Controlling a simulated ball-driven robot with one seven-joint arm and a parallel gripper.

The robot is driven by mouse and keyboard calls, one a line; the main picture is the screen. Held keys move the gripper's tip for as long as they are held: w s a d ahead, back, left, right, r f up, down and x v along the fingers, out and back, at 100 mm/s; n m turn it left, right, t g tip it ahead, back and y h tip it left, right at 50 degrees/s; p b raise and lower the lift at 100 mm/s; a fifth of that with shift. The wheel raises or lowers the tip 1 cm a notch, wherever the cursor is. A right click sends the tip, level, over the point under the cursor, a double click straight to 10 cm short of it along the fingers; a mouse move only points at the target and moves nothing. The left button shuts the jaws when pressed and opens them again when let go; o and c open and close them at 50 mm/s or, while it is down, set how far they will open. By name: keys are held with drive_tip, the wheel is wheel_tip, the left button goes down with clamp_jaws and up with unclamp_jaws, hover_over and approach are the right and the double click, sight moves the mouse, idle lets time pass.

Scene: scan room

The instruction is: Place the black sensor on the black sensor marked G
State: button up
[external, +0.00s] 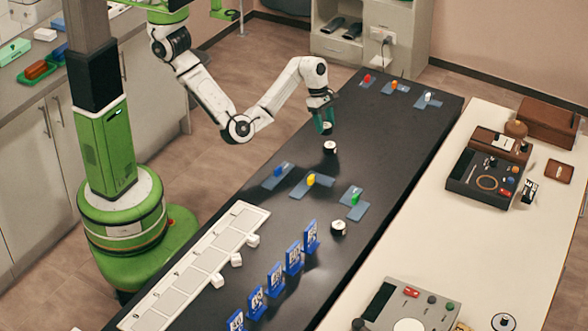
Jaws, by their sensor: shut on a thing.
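My gripper (324,124) is over the far part of the black table. It is shut on a small dark and white thing (327,127), probably a black sensor, mostly hidden by the fingers. A round black sensor with a pale top (330,148) stands on the table just below the gripper in the picture, apart from it. Another round black sensor with a pale top (338,229) stands farther toward the front, right of the blue stands. The letters on them are too small to read, so I cannot tell which is G.
Blue-grey plates with coloured pegs lie mid-table (300,190) and at the far end (395,88). Several upright blue number cards (276,277) and a white strip of panels (180,277) line the front. A cream table (480,240) with trays runs along the right.

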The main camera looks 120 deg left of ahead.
sight(330, 134)
drive_tip(key=shift+w+a+f, duration=0.15)
drive_tip(key=shift+w+f, duration=0.2)
drive_tip(key=shift+f, duration=0.1)
drive_tip(key=shift+w+a+f, duration=0.1)
drive_tip(key=shift+w+f, duration=0.25)
drive_tip(key=shift+f, duration=0.1)
drive_tip(key=shift+s+x, duration=0.15)
drive_tip(key=shift+x, duration=0.7)
drive_tip(key=shift+s+x, duration=0.15)
drive_tip(key=shift+x, duration=0.65)
drive_tip(key=shift+a+f, duration=0.2)
drive_tip(key=o, duration=1.1)
drive_tip(key=shift+r, duration=0.1)
drive_tip(key=p+v, duration=0.5)
drive_tip(key=v, duration=0.7)
drive_tip(key=shift+p, duration=0.4)
